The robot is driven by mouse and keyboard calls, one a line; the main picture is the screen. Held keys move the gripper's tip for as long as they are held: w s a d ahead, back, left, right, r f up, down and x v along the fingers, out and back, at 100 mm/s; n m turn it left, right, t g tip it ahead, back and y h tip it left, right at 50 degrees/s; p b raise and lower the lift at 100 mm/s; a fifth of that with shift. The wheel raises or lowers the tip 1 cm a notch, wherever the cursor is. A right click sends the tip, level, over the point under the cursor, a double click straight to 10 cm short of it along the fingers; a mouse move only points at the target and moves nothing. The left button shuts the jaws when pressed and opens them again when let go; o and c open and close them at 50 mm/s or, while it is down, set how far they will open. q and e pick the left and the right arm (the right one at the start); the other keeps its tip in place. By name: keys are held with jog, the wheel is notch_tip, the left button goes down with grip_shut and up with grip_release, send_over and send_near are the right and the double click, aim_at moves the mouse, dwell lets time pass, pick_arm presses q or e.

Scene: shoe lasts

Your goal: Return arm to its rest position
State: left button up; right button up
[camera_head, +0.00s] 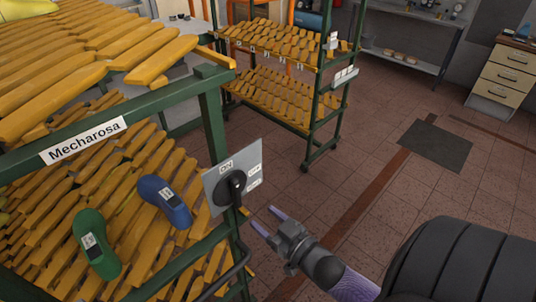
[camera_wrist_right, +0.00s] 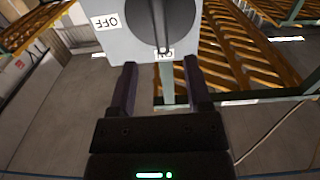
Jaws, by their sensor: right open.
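My right gripper (camera_head: 262,221) is open and empty, in the lower middle of the head view, just right of and below a grey switch plate (camera_head: 213,196) with a black rotary knob (camera_head: 231,187). In the right wrist view my right gripper (camera_wrist_right: 159,85) shows two dark fingers spread apart, with the switch plate (camera_wrist_right: 121,38) and the knob (camera_wrist_right: 160,22) above them. The fingers do not appear to hold the knob. My right arm comes in from the lower right. My left gripper is not in view.
A green rack (camera_head: 170,95) labelled Mecharosa stands at left, with yellow-orange slats. A green last (camera_head: 96,245) and a blue last (camera_head: 165,200) lie on it. Another rack (camera_head: 315,110) stands behind. Drawers (camera_head: 505,75) are at far right. The tiled floor (camera_head: 370,180) is open between.

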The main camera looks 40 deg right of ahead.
jog(key=shift+s, duration=0.35)
jog(key=s+a+f+g+b, duration=0.1)
jog(key=s+f+g+b, duration=0.2)
jog(key=f, duration=0.6)
jog(key=s+f+g+h+b, duration=0.15)
jog(key=f+b, duration=0.25)
jog(key=f, duration=0.6)
jog(key=s+a+f+g+b, duration=0.1)
jog(key=s+f+g+b, duration=0.25)
jog(key=f, duration=0.55)
jog(key=s+a+f+g+b, duration=0.2)
jog(key=s+f+g+b, duration=0.2)
jog(key=s+f, duration=0.6)
jog(key=s+a+f+n+g+b, duration=0.1)
jog(key=s+a+f+g+b, duration=0.2)
jog(key=s+f, duration=0.7)
jog(key=shift+s+a+f+n+g+b, duration=0.2)
jog(key=shift+f+n+g+b, duration=0.15)
jog(key=shift+g+b, duration=0.85)
